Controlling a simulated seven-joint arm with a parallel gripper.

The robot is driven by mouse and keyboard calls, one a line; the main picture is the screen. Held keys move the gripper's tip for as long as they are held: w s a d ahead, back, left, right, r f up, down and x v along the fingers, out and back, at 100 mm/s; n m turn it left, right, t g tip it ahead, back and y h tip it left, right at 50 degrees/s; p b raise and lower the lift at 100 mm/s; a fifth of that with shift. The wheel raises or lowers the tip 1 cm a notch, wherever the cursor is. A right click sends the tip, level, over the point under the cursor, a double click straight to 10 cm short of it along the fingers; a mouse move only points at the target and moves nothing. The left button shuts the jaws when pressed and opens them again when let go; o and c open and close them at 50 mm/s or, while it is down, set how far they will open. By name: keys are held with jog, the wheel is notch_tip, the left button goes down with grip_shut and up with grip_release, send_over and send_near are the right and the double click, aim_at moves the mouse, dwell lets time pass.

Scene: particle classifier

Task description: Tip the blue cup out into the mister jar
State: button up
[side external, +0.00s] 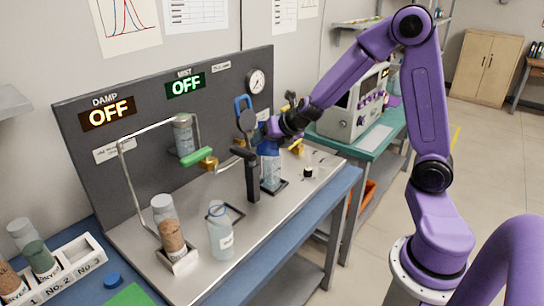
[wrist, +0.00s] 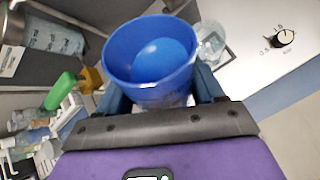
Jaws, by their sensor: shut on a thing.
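My gripper (wrist: 155,95) is shut on the blue cup (wrist: 125,75) in the wrist view. The cup's open mouth faces the wrist camera, and its inside looks plain blue; I cannot tell what it holds. In the side view, my gripper (side external: 270,128) is beside the panel, with the blue cup (side external: 268,148) just over a clear jar (side external: 271,173), which seems to be the mister jar. The jar stands in a dark square holder on the bench. In the wrist view, a clear round vessel (wrist: 212,38) shows partly behind the cup's right side.
A black post (side external: 252,178) and green lever (side external: 197,157) stand left of the jar. Another clear jar (side external: 220,232) and a brown-filled jar (side external: 170,230) stand nearer the front. The dark panel (side external: 150,130) rises behind. A knob (side external: 308,172) sits to the right.

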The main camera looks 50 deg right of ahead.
jog(key=shift+w+d+r+g+y, duration=0.1)
jog(key=shift+d+r+g+y, duration=0.1)
jog(key=shift+g+y, duration=0.1)
jog(key=shift+w+d+r, duration=0.15)
jog(key=shift+d+f+m+g+y, duration=0.1)
jog(key=shift+f+m+g+y, duration=0.3)
jog(key=shift+y, duration=0.5)
dwell(0.5)
jog(key=shift+f+m+g+y, duration=0.5)
jog(key=shift+g+y, duration=0.4)
jog(key=shift+y, duration=0.1)
dwell(1.2)
jog(key=shift+f+m+g+y, duration=0.3)
jog(key=shift+g+y, duration=0.1)
jog(key=shift+y, duration=0.4)
dwell(1.8)
jog(key=shift+w+d+r+y, duration=0.2)
jog(key=shift+y, duration=0.2)
dwell(1.0)
